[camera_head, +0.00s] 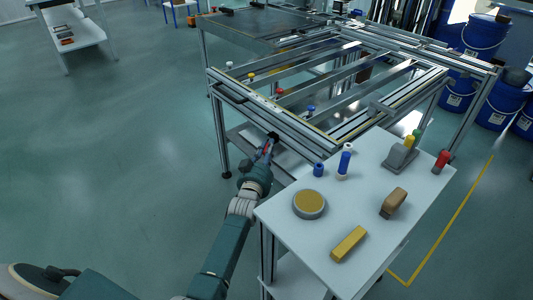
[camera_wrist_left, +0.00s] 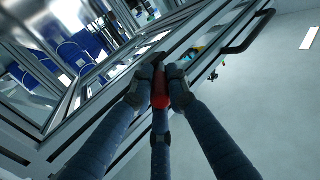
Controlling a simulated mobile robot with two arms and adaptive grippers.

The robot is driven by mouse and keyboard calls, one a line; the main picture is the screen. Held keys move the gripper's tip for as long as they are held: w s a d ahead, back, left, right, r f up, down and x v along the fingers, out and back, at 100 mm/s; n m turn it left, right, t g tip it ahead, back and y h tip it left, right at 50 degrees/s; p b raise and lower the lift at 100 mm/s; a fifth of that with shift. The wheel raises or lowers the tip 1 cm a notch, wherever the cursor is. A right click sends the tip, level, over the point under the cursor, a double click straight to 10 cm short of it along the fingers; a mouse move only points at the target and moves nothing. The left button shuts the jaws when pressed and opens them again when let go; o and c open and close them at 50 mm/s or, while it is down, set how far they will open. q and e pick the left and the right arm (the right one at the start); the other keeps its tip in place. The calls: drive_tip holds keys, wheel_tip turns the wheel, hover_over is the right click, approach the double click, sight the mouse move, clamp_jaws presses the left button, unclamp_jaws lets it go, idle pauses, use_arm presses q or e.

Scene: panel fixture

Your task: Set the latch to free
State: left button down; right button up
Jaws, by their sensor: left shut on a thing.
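The latch (camera_wrist_left: 160,92) shows as a red piece between my fingers in the left wrist view, with a dark part at its far end against the grey frame rail. My left gripper (camera_wrist_left: 159,80) is shut on it, with fingers on both sides and one below. In the head view, my left gripper (camera_head: 269,144) is at the near side of the metal frame fixture (camera_head: 300,137), left of the white table. The fingers hide much of the latch, and I cannot tell its set position. My right gripper is not in view.
The white table (camera_head: 330,245) carries a round tan-topped disc (camera_head: 309,204), a yellow block (camera_head: 348,243), a brown-topped block (camera_head: 394,202) and blue cylinders (camera_head: 345,161). A black bar handle (camera_wrist_left: 250,36) is right of my fingers.

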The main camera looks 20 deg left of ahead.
use_arm(q)
drive_tip(key=shift+s+d+f, duration=0.1)
drive_tip(key=shift+d+f, duration=0.05)
drive_tip(key=shift+f, duration=0.4)
drive_tip(key=c, duration=1.8)
unclamp_jaws()
drive_tip(key=shift+o, duration=0.6)
drive_tip(key=shift+r, duration=0.25)
drive_tip(key=s+d, duration=0.2)
drive_tip(key=s, duration=0.9)
drive_tip(key=shift+s, duration=0.35)
